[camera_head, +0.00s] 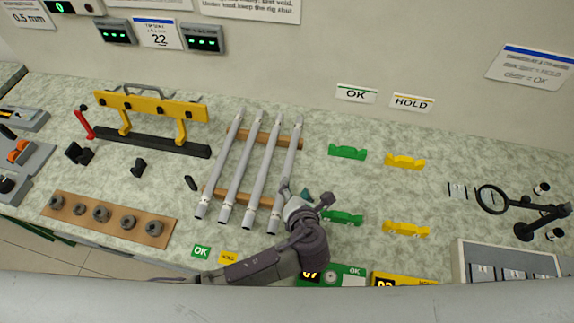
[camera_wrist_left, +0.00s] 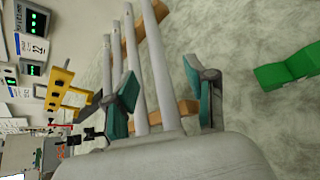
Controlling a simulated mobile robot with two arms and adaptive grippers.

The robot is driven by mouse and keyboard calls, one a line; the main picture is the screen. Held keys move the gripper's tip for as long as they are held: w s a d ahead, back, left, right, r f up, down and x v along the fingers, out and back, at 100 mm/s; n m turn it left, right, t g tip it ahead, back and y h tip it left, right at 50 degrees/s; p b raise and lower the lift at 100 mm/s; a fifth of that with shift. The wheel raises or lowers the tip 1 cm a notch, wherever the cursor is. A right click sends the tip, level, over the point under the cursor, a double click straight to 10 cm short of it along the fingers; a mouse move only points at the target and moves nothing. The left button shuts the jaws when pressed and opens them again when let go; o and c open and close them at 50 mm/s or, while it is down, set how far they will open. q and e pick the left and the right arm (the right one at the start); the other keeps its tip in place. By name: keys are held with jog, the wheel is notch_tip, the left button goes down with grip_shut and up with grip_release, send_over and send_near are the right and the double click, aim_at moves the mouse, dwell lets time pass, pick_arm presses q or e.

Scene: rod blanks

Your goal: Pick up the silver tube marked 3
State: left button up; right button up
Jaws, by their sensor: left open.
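Several silver tubes (camera_head: 239,172) lie side by side on two wooden rails (camera_head: 293,141). I cannot read a 3 on any of them. My left gripper (camera_head: 295,193) is open at the near end of the rightmost tube (camera_head: 286,152). In the left wrist view, the teal pads of the left gripper (camera_wrist_left: 160,98) stand apart, with the rightmost tube (camera_wrist_left: 160,60) running between them in the picture. I cannot tell whether the pads touch it. The neighbouring tube (camera_wrist_left: 135,65) passes close by the left finger. My right gripper is not in view.
Green cradles (camera_head: 347,152) and yellow cradles (camera_head: 405,162) stand right of the tubes. A yellow-barred fixture (camera_head: 152,106) stands at left, behind a board with several round collars (camera_head: 100,214). A black ring stand (camera_head: 492,199) is far right.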

aim_at(289, 171)
pick_arm(q)
jog(key=x, duration=0.4)
jog(key=shift+w, duration=0.15)
jog(key=shift+w+f, duration=0.15)
jog(key=shift+w, duration=0.1)
jog(key=shift+w+a+f+p, duration=0.15)
jog(key=shift+w+a+p, duration=0.25)
jog(key=shift+w, duration=0.45)
jog(key=shift+x, duration=1.15)
jog(key=shift+w+a+f, duration=0.1)
jog(key=shift+w+f, duration=0.15)
jog(key=shift+w, duration=0.2)
jog(key=c, duration=0.5)
grip_shut()
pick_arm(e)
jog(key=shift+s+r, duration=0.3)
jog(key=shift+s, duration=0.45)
